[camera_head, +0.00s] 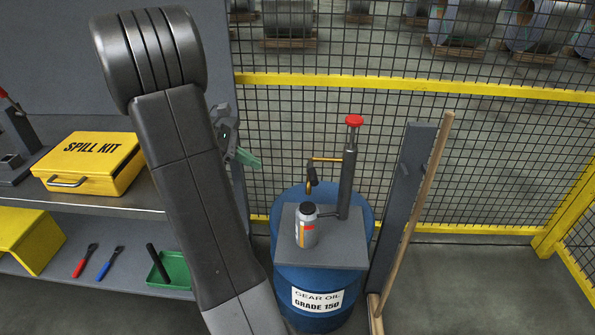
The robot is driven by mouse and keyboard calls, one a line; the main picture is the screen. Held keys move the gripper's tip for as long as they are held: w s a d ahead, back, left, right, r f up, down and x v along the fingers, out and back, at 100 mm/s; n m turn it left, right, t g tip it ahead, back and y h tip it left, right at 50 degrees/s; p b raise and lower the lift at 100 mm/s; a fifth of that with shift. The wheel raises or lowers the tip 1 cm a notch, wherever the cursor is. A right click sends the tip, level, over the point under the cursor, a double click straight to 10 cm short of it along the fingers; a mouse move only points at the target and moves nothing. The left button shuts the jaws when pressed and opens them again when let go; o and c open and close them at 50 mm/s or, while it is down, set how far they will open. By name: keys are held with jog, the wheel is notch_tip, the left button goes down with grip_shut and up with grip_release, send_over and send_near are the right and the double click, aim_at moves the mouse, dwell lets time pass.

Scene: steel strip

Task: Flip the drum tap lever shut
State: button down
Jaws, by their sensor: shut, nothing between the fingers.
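A blue drum (318,292) labelled gear oil stands right of my arm. A dark upright pump (348,182) with a red knob (354,121) rises from its top. A brass pipe (327,159) runs left from the pump to a small dark tap (311,173) with a yellow piece below it. The tap's lever is too small to tell apart, so I cannot tell its position. My gripper (247,158), with green fingertips, is shut and empty. It is left of the tap and apart from it in the picture. My arm partly hides it.
A grey and orange bottle (307,232) stands below the tap on a grey plate (340,251). A dark post (405,200) and wooden pole (418,205) stand right. Mesh fence (480,146) is behind. A shelf with a yellow spill kit (92,164) is left.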

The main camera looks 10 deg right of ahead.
jog(key=shift+s, duration=0.1)
send_near(312, 171)
jog(key=shift+s+d+f, duration=0.85)
jog(key=shift+d+f, duration=0.95)
jog(key=shift+f, duration=1.3)
jog(key=shift+d, duration=0.15)
